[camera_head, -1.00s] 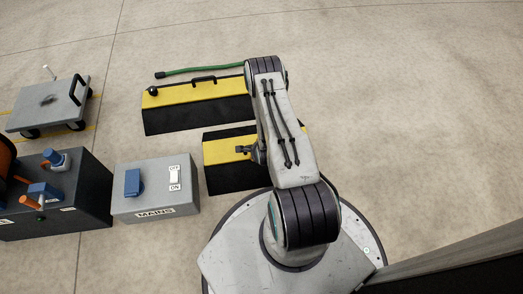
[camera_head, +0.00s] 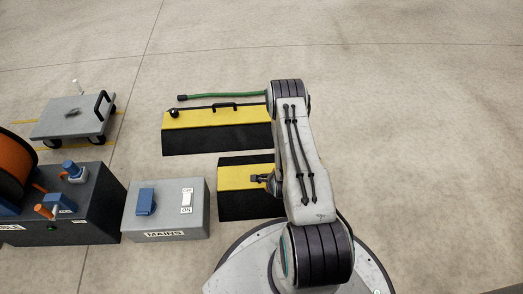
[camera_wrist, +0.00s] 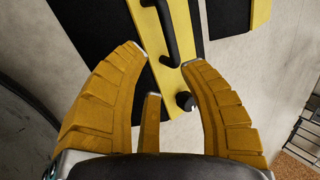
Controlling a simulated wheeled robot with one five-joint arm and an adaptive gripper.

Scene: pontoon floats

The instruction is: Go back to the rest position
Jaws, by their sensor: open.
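My gripper (camera_wrist: 168,58) is open and empty in the wrist view, its orange fingers spread apart. Beyond the fingers there is a black and yellow ramp piece with a black handle (camera_wrist: 168,30) and a black knob (camera_wrist: 185,101). In the head view my arm is folded over my round base, and its links hide most of the gripper.
The farther ramp (camera_head: 215,137) has a handle, with a green hose (camera_head: 222,95) behind it. The grey mains box (camera_head: 167,222), a dark box with an orange reel (camera_head: 88,215) and a grey cart (camera_head: 70,118) stand left. The floor on the right is clear.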

